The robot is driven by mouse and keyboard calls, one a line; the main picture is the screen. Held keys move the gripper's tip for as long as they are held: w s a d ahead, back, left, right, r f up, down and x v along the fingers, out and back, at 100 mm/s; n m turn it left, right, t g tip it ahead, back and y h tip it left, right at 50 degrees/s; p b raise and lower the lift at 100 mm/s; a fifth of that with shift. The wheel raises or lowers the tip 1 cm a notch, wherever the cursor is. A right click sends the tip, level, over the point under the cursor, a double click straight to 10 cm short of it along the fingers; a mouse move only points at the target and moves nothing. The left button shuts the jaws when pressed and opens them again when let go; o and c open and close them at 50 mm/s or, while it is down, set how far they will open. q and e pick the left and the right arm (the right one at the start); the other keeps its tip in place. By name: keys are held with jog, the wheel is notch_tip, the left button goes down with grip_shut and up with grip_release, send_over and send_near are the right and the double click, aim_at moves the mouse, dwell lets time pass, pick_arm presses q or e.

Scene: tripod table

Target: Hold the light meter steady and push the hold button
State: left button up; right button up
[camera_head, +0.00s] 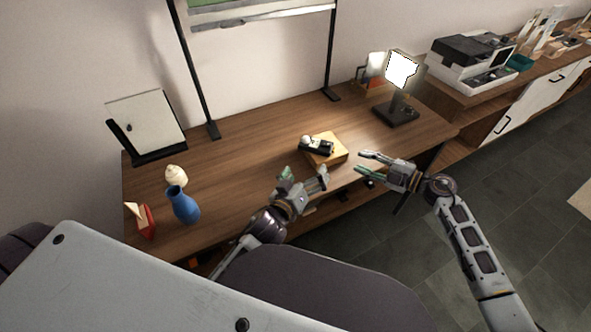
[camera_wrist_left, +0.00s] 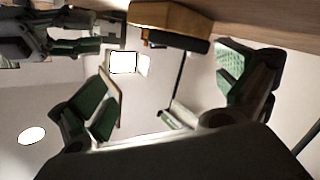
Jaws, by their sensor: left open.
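The light meter (camera_head: 317,145), a small dark device with a pale round part, lies on a yellowish wooden block (camera_head: 333,156) on the table. In the left wrist view, which looks upside down, the block (camera_wrist_left: 168,16) shows at the top with the dark meter (camera_wrist_left: 178,41) against it. My left gripper (camera_head: 304,177) is open and empty at the table's front edge, in front of the block and apart from it. My right gripper (camera_head: 364,162) is open and empty, right of the block. The hold button is too small to make out.
The wooden table (camera_head: 235,163) is clear around the block. A lit lamp (camera_head: 399,100) stands at the right. A blue vase (camera_head: 184,206), a red-and-white item (camera_head: 146,220) and a tilted white panel (camera_head: 146,123) are at the left. A dark-legged frame (camera_head: 192,75) stands behind.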

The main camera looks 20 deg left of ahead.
aim_at(310, 146)
pick_arm(q)
jog(key=shift+a+r+y, duration=0.15)
jog(key=shift+a+y, duration=0.35)
jog(key=shift+a, duration=0.35)
jog(key=shift+a+r+y, duration=0.15)
jog(key=shift+a+y, duration=0.35)
jog(key=shift+a, duration=0.3)
jog(key=shift+w+d+f, duration=0.1)
jog(key=shift+w+f, duration=0.25)
jog(key=shift+w, duration=1.9)
jog(key=shift+w+d+f, duration=0.1)
jog(key=shift+w+f, duration=0.2)
jog(key=shift+w, duration=1.95)
jog(key=shift+w+d+f, duration=0.1)
jog(key=shift+w+f, duration=0.25)
jog(key=shift+w, duration=1.9)
jog(key=shift+c, duration=0.4)
